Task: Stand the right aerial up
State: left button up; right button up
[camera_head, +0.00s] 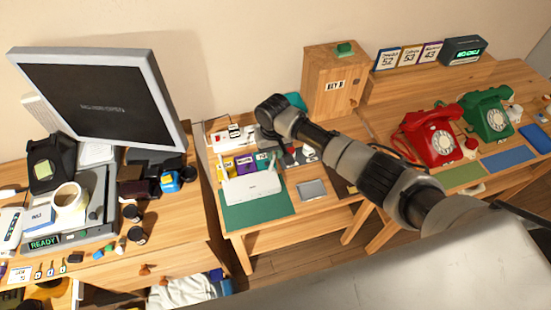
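A white router-like box (253,187) lies on the dark green mat (255,211) on the middle desk. A thin pale upright piece (273,161) stands at its back right corner and looks like the right aerial; its exact tilt is too small to tell. My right arm reaches in from the right across the middle desk. Its wrist bends down behind the box. My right gripper (292,157) is small and dark, just right of the box's back right corner. Its fingers are partly hidden, and I cannot tell whether it touches the aerial. My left gripper is not in view.
Yellow and purple small boxes (245,162) sit behind the white box. A grey pad (312,189) lies to its right. A wooden cabinet (335,85) stands behind my arm. Red (430,137) and green (487,114) dial phones are at right. A monitor (95,95) stands at left.

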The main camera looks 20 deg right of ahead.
jog(key=shift+w+b, duration=1.3)
jog(key=shift+w, duration=0.05)
jog(key=shift+w+r+b, duration=0.25)
jog(key=shift+w+b, duration=0.05)
jog(key=shift+w, duration=0.25)
jog(key=o, duration=0.6)
jog(key=shift+o, duration=0.2)
jog(key=shift+r, duration=0.1)
notch_tip(320, 180, up, 6)
jog(key=p, duration=0.6)
jog(key=shift+p, duration=0.3)
